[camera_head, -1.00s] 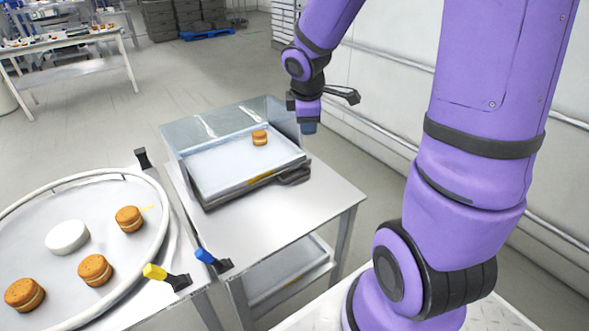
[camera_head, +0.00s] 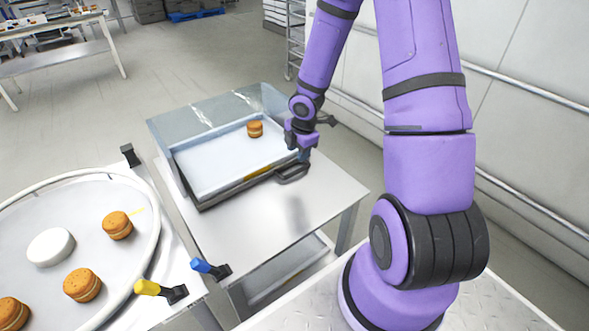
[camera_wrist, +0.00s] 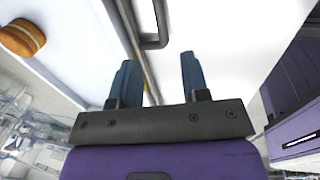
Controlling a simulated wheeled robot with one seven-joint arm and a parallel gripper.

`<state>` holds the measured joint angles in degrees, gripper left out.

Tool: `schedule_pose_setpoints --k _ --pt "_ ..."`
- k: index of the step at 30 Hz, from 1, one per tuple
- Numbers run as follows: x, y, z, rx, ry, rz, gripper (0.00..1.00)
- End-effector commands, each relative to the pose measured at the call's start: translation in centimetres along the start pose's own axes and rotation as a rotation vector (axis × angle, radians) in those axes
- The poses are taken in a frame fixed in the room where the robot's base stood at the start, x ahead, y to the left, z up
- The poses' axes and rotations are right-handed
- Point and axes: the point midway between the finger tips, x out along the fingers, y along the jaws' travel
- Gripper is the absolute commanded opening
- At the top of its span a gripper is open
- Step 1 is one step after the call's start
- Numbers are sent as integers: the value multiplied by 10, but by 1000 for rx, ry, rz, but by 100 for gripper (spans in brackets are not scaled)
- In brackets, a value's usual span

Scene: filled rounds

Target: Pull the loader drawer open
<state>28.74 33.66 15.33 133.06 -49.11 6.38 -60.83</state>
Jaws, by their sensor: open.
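The loader drawer (camera_head: 222,163) is a pale, shallow tray with a dark front edge, set in a clear-walled housing. One orange-brown filled round (camera_head: 255,129) sits in it and also shows in the wrist view (camera_wrist: 22,38). The dark drawer handle (camera_head: 292,173) sticks out at the front; in the wrist view the handle (camera_wrist: 156,40) lies just ahead of the fingertips, near the gap between them. My gripper (camera_head: 303,157) is at the handle with its blue fingers apart; in the wrist view my gripper (camera_wrist: 158,62) holds nothing. Whether the fingers touch the handle I cannot tell.
A round rimmed table (camera_head: 100,290) with several filled rounds and a white disc (camera_head: 50,247) stands at the left. Blue (camera_head: 205,267) and yellow (camera_head: 150,288) tabs stick out at its edge. The metal table (camera_head: 300,205) before the drawer is clear.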

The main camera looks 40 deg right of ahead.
Motion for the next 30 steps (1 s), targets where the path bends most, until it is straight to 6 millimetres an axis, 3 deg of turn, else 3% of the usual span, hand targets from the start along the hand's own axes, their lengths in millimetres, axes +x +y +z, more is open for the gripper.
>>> schedule_pose_setpoints --k 19,30 --pt "79 -1 0 -1 -1 -4 42" --pt "96 0 1 1 -3 -1 42"
